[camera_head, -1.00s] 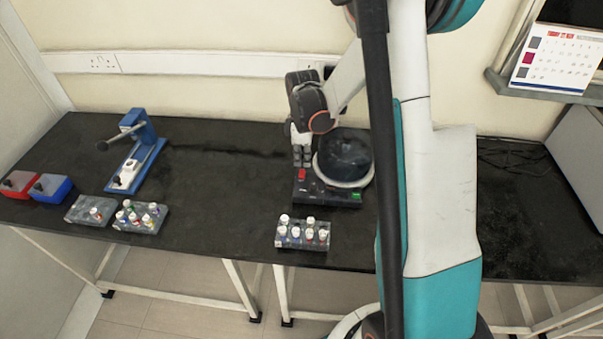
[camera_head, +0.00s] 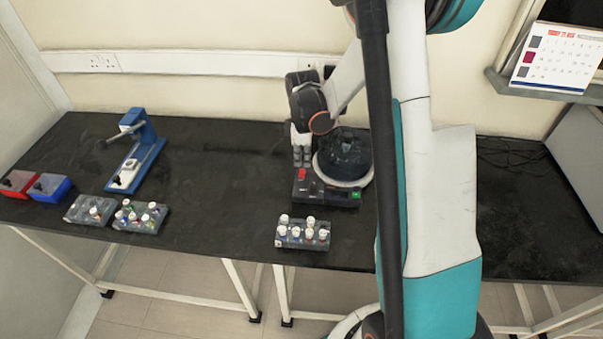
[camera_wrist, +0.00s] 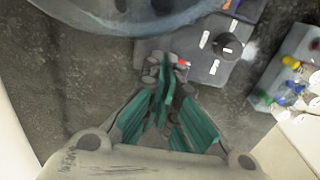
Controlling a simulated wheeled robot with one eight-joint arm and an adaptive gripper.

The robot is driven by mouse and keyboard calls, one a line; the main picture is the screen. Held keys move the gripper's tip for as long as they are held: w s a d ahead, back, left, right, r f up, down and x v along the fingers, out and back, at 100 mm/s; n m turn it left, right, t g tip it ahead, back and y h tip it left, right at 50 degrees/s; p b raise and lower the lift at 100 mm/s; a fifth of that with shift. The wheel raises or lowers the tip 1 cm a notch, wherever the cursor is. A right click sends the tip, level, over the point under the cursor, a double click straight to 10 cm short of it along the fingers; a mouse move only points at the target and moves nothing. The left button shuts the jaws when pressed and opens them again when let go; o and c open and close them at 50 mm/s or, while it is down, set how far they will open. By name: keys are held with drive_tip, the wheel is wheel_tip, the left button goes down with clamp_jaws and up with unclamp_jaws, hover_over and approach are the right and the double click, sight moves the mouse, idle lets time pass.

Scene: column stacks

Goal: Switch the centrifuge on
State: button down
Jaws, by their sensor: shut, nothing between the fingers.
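The centrifuge (camera_head: 327,193) stands on the bench with a round dark bowl (camera_head: 343,152) and a pale rim. Its front panel has a red switch (camera_head: 301,174) at the left and a small green display (camera_head: 355,194) at the right. My gripper (camera_head: 302,162) is shut and empty, just behind the red switch beside the bowl. In the wrist view my gripper (camera_wrist: 168,68) points at the panel edge, close to a small red part (camera_wrist: 183,63). A black knob (camera_wrist: 228,46) shows farther along the panel. I cannot tell whether the fingers touch the switch or which way it is set.
A vial rack (camera_head: 290,243) stands in front of the centrifuge. Farther left are two more racks, a blue stand device (camera_head: 135,160), and a red box (camera_head: 18,184) and blue box (camera_head: 49,188). The bench between the blue device and centrifuge is clear.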

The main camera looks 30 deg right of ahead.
sight(302, 170)
drive_tip(key=shift+f+b, duration=0.75)
drive_tip(key=shift+f, duration=0.25)
idle(0.5)
drive_tip(key=shift+r, duration=0.1)
drive_tip(key=shift+r+p, duration=1.55)
drive_tip(key=shift+r, duration=0.9)
drive_tip(key=shift+r, duration=0.15)
drive_tip(key=s+a+r+m+t, duration=0.2)
drive_tip(key=s+a+r+m, duration=0.2)
drive_tip(key=s+r, duration=0.4)
drive_tip(key=s+a+r+m+t, duration=0.35)
drive_tip(key=s+a+r, duration=0.2)
drive_tip(key=r, duration=0.45)
drive_tip(key=s+a+r+m+t, duration=0.1)
drive_tip(key=s+a+m, duration=0.1)
drive_tip(key=s, duration=0.5)
drive_tip(key=shift+s+r+m+t, duration=0.3)
drive_tip(key=shift+s+m+t, duration=0.05)
drive_tip(key=shift+m, duration=0.5)
